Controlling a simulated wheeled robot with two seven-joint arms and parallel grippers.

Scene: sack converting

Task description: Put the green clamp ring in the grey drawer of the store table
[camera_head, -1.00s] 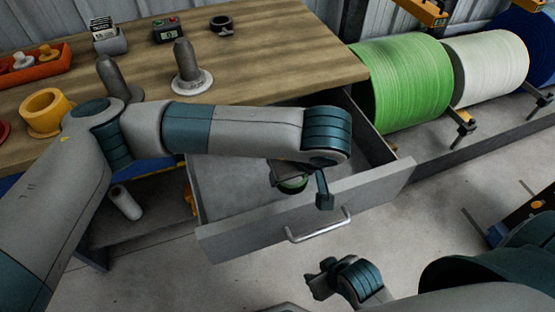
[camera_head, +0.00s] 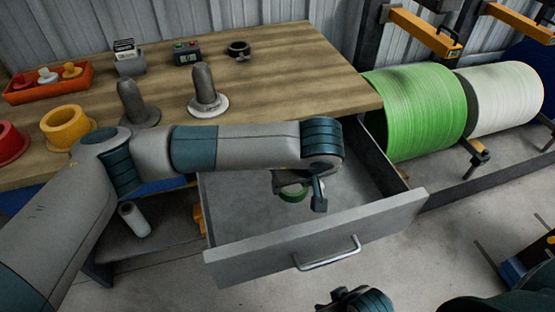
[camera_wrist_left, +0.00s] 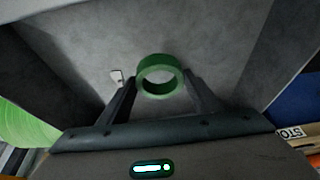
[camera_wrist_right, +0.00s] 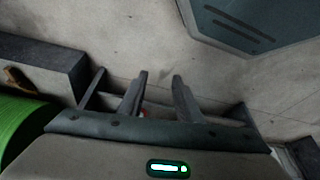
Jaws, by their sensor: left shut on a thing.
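The grey drawer (camera_head: 390,214) of the store table is pulled open, its handle facing me. The green clamp ring (camera_head: 291,195) is inside the drawer's outline, partly hidden by my left gripper (camera_head: 298,190). In the left wrist view, the ring (camera_wrist_left: 160,91) sits between the two fingers of my left gripper (camera_wrist_left: 160,84), which is shut on it, above the drawer's grey floor. I cannot tell whether the ring touches the floor. My right gripper (camera_wrist_right: 156,85) is open and empty in its wrist view. It shows only partly at the bottom edge of the head view.
The wooden tabletop (camera_head: 290,75) holds grey posts, yellow and red rings, an orange tray (camera_head: 48,85) and a black ring (camera_head: 238,48). A large green roll (camera_head: 415,110) stands right of the drawer.

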